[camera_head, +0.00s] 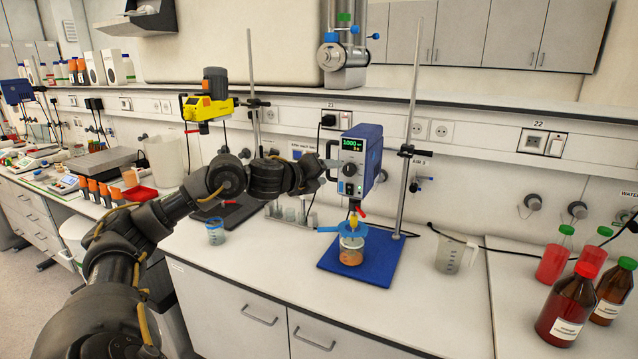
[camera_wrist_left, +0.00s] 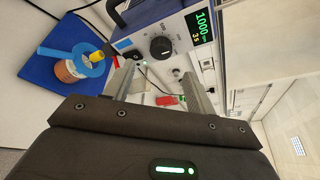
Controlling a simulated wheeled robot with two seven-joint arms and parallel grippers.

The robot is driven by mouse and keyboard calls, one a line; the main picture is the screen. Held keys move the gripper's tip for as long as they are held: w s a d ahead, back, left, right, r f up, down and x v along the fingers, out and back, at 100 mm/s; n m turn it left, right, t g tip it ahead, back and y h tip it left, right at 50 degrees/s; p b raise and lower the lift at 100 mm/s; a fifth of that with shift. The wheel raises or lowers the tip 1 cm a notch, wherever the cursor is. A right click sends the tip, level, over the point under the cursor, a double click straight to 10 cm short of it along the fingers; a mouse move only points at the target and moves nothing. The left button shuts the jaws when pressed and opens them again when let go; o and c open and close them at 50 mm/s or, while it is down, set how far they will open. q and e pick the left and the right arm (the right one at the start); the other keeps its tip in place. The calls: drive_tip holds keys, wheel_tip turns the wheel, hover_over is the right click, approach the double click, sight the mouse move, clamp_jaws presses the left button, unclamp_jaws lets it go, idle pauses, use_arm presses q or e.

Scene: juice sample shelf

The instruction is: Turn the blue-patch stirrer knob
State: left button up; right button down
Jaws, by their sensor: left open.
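The blue stirrer (camera_head: 371,150) hangs on a stand, with a lit green display reading 1000. Its dark round knob (camera_head: 350,169) is on the front panel; in the left wrist view the knob (camera_wrist_left: 160,47) shows a white mark. A small blue patch (camera_wrist_left: 122,43) is on the panel beside it. My left gripper (camera_head: 333,170) is open and empty, just left of the panel at about knob height. In the left wrist view its fingertips (camera_wrist_left: 158,70) lie on either side of the knob's line, apart from it. My right gripper is not in view.
A beaker (camera_head: 350,256) with orange liquid and a blue clamp stands on the stirrer's blue base (camera_head: 380,268). A stand rod (camera_head: 407,130) rises at the right. A yellow stirrer (camera_head: 207,106) stands left. A jug (camera_head: 452,256) and bottles (camera_head: 566,312) are right.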

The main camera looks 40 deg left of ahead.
use_arm(q)
drive_tip(key=b+v, duration=0.1)
drive_tip(key=v, duration=0.2)
drive_tip(key=shift+d, duration=0.1)
idle(0.5)
